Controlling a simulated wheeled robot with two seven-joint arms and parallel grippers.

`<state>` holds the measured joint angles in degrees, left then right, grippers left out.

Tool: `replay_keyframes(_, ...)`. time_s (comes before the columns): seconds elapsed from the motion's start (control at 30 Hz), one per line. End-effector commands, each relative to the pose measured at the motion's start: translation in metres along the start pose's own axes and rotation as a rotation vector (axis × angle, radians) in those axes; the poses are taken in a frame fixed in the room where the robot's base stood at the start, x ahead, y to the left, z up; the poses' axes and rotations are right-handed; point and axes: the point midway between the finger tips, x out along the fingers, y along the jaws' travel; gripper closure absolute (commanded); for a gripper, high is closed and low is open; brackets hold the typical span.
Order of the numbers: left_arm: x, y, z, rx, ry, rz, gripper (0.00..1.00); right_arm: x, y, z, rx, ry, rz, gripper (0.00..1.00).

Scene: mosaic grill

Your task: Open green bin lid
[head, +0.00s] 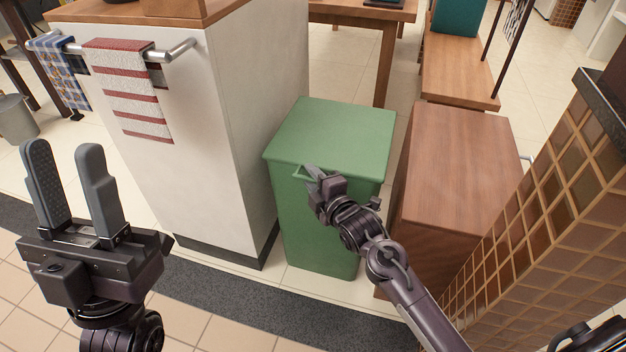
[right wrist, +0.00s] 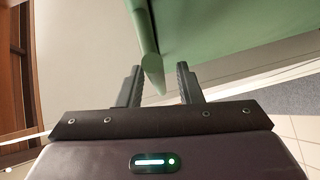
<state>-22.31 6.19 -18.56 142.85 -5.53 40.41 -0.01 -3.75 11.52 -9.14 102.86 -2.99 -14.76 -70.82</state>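The green bin (head: 322,225) stands between the white counter and a brown wooden cabinet. Its green lid (head: 338,132) lies flat and closed on top. A green handle (head: 298,173) sticks out at the lid's front edge, partly hidden by my right gripper (head: 310,172). In the right wrist view, the end of the handle (right wrist: 150,68) shows between the spread fingers of the right gripper (right wrist: 160,80), apparently clear of both. My left gripper (head: 65,148) is open and empty at the lower left, in front of the white counter and away from the bin.
The white counter (head: 180,110) carries a rail with a striped towel (head: 128,95) at the left. The brown cabinet (head: 462,165) stands close on the bin's right. A tiled pillar (head: 555,200) rises at the right. A dark mat (head: 225,300) lies on the floor in front.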

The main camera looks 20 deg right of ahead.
Motion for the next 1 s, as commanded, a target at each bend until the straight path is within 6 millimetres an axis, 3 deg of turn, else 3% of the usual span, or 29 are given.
replay_keyframes(0.2,0.0,0.0,0.0,0.0,0.002,0.0,0.64,0.0,0.0,0.0,0.0,0.0,0.0,0.67)
replay_keyframes(0.47,0.0,0.0,0.0,0.0,0.001,0.0,0.64,0.0,0.0,0.0,0.0,0.0,0.0,1.0)
replay_keyframes(0.87,0.001,0.0,0.002,0.0,-0.012,0.0,0.64,0.0,0.001,0.0,0.001,0.0,-0.002,1.0)
replay_keyframes(1.0,-0.003,-0.001,0.023,-0.001,-0.119,-0.005,0.64,-0.001,0.004,0.0,0.005,0.001,-0.005,1.0)
